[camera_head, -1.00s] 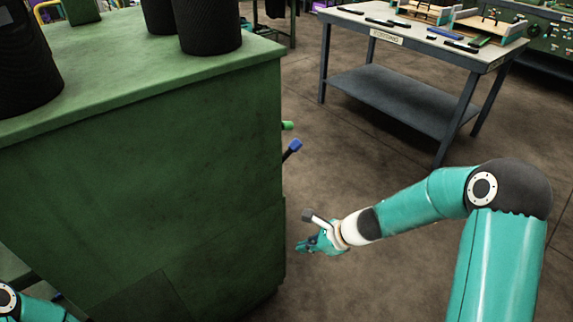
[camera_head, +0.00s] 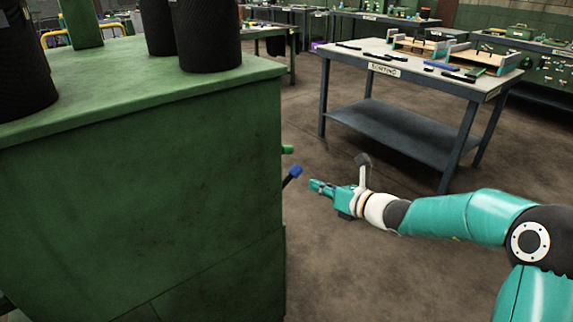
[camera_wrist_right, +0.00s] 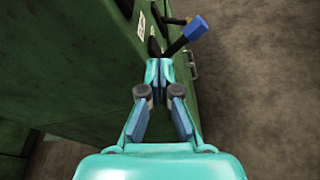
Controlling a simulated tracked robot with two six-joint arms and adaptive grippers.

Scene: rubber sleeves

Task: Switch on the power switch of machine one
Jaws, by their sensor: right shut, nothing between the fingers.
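The green machine (camera_head: 140,190) fills the left of the head view. A lever with a blue tip (camera_head: 295,171) and a green-tipped control (camera_head: 288,150) stick out from its right side. My right gripper (camera_head: 314,185) is shut and empty, just right of and slightly below the blue tip, with a small gap in the head view. In the right wrist view, the shut fingertips (camera_wrist_right: 159,66) point at the base of the blue-tipped lever (camera_wrist_right: 194,28); whether they touch it is not clear. The switch's label is not readable. My left gripper is out of view.
Black cylinders (camera_head: 207,35) stand on the machine's top. A grey table labelled "SORTING" (camera_head: 384,69) with several trays and tools stands behind my right arm. The floor (camera_head: 330,270) between machine and table is clear.

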